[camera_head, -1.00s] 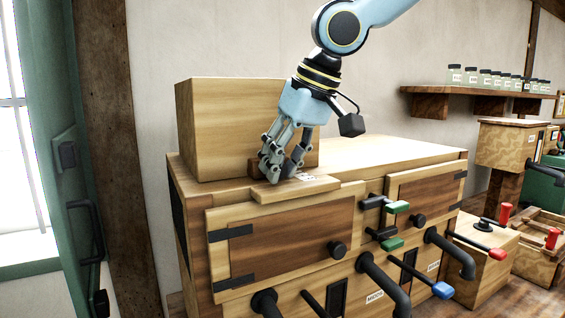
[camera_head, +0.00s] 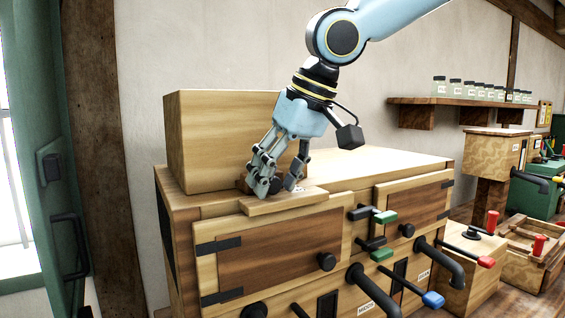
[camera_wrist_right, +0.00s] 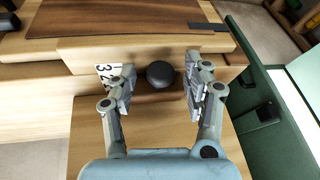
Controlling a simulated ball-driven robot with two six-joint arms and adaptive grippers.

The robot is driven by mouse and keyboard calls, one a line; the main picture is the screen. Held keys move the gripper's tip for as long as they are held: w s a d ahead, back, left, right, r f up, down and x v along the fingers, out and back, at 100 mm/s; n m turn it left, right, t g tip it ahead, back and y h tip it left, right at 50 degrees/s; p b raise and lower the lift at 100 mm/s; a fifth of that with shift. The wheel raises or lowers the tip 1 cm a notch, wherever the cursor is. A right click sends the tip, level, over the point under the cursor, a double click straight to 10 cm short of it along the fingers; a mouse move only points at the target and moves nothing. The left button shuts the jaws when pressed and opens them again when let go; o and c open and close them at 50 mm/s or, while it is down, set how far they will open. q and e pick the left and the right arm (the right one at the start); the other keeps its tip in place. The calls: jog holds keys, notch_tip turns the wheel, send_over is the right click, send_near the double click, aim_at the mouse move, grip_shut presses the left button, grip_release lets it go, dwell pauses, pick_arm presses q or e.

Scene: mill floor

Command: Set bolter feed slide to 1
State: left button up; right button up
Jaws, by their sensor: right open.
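The bolter (camera_head: 300,245) is a pale wooden cabinet with dark brown doors. My right gripper (camera_head: 278,186) points down at its top, near the front edge, beside the tall wooden box. In the right wrist view my right gripper (camera_wrist_right: 160,88) is open, with a finger on each side of a round black knob (camera_wrist_right: 160,73). The knob sits by a dark brown wooden strip (camera_wrist_right: 155,104). A white scale plate (camera_wrist_right: 106,72) with black numerals, partly hidden by the left finger, lies beside it. I cannot tell which number the knob marks. My left gripper is not in view.
The tall wooden box (camera_head: 215,140) stands on the cabinet's left top. Green-tipped (camera_head: 383,217) and blue-tipped (camera_head: 433,299) levers and black pipes stick out in front. A shelf of jars (camera_head: 470,103) hangs at the right. The cabinet's right top is clear.

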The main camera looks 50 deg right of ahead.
jog(key=v, duration=1.2)
jog(key=shift+f, duration=0.15)
